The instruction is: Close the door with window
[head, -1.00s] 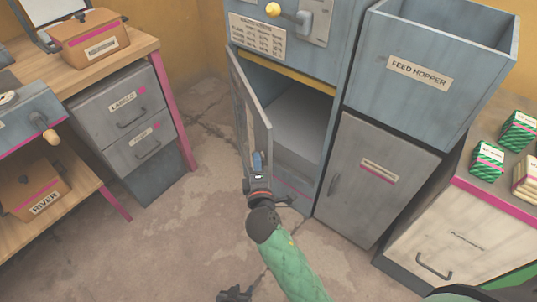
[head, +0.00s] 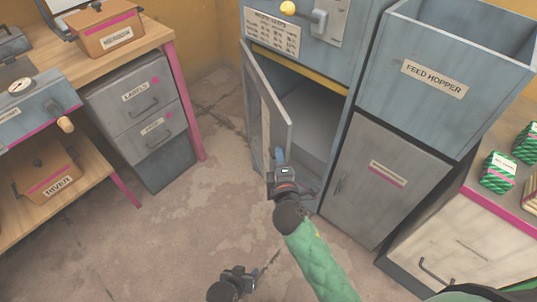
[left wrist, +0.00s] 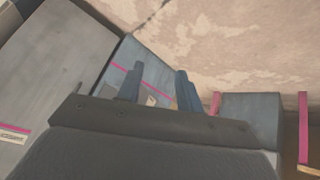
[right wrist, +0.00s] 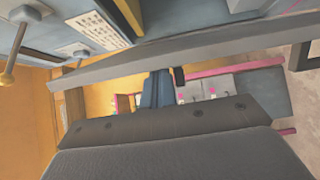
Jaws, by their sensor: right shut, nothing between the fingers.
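The grey door with a window (head: 280,88) stands partly open on the blue cabinet (head: 350,60), hinged at its left. The opening to its right shows a pale interior. My right gripper (head: 279,158) is shut and empty at the outer side of the door, by its free edge; whether it touches is unclear. In the right wrist view the door's edge (right wrist: 200,46) runs across just beyond the shut fingers (right wrist: 157,88). My left gripper (head: 238,279) hangs low over the floor, away from the door. Its fingers (left wrist: 160,88) are apart with nothing between them.
A feed hopper (head: 440,85) and a closed grey cabinet door (head: 375,180) stand right of the opening. A wooden bench (head: 150,45) with labelled drawers (head: 140,105) is at the left. The floor (head: 190,230) between is clear.

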